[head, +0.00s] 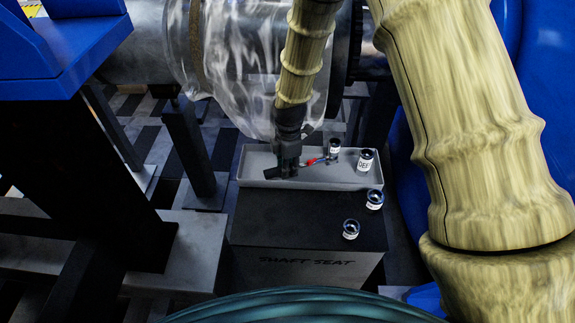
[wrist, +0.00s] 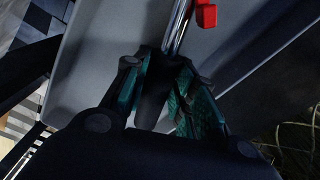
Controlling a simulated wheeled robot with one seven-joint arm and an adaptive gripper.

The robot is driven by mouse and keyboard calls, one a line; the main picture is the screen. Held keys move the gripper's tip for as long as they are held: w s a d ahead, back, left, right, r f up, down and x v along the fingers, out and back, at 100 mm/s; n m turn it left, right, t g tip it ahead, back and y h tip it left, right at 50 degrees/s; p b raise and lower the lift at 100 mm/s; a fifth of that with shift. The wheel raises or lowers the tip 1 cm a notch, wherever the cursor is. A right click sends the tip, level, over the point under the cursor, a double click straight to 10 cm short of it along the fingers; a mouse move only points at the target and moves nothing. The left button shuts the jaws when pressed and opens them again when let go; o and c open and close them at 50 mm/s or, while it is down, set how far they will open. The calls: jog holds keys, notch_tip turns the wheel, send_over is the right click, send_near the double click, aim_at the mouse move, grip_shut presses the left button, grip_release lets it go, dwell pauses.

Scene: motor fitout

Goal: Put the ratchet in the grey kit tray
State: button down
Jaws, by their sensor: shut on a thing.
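The ratchet (head: 314,161) shows as a short red and chrome piece beside my gripper in the head view. In the wrist view its chrome shaft (wrist: 178,28) runs up from between the fingers, near a red part at the top edge. My gripper (head: 284,172) is shut on the ratchet, whose gripped part is mostly hidden by the fingers. In the wrist view my gripper (wrist: 163,85) is over the grey kit tray (wrist: 92,45). In the head view the tray (head: 255,160) lies under and around it. I cannot tell whether the ratchet touches the tray floor.
The tray stands on a dark-topped block (head: 275,225) marked "SHAFT SEAT". A small jar (head: 335,145) and a jar marked "DEF" (head: 365,161) are at the tray's right part. Two more jars (head: 375,199) (head: 351,229) stand on the block.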

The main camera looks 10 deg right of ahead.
jog(key=c, duration=1.2)
grip_release()
jog(key=shift+o, duration=0.2)
notch_tip(320, 180, up, 12)
jog(key=b, duration=0.1)
jog(key=shift+d+r, duration=0.1)
jog(key=shift+s, duration=0.1)
